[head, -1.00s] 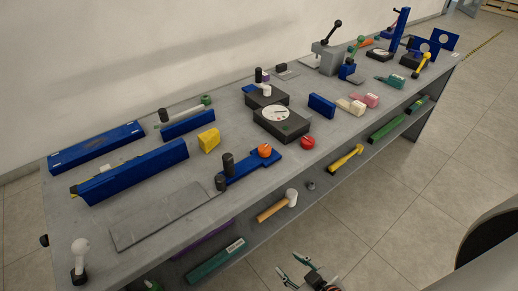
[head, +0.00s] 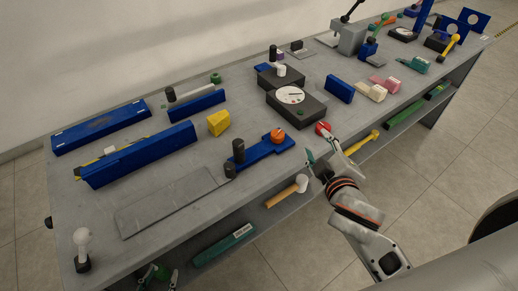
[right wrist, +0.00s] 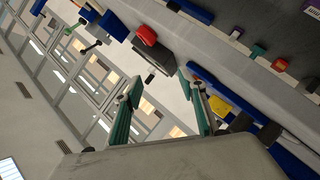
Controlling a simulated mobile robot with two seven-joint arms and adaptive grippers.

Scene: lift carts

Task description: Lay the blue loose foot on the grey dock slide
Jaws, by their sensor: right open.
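A blue rectangular block (head: 338,89) stands on the table right of the dial box; it may be the loose foot, but I cannot be sure. A flat grey plate (head: 170,202) lies at the table's near left and may be the dock slide, also unsure. My right gripper (head: 322,163) is open and empty by the table's front edge, just below the red knob (head: 323,128). The right wrist view shows its green fingers (right wrist: 163,95) apart with nothing between. My left gripper (head: 160,273) is low at the bottom edge, partly cut off; its opening is unclear.
A blue bracket with an orange knob (head: 265,149) lies left of my right gripper. A dark dial box (head: 297,108) stands behind. A white-headed mallet (head: 287,190) and a yellow-handled tool (head: 362,142) are along the lower shelf. Long blue rails (head: 140,155) fill the left side.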

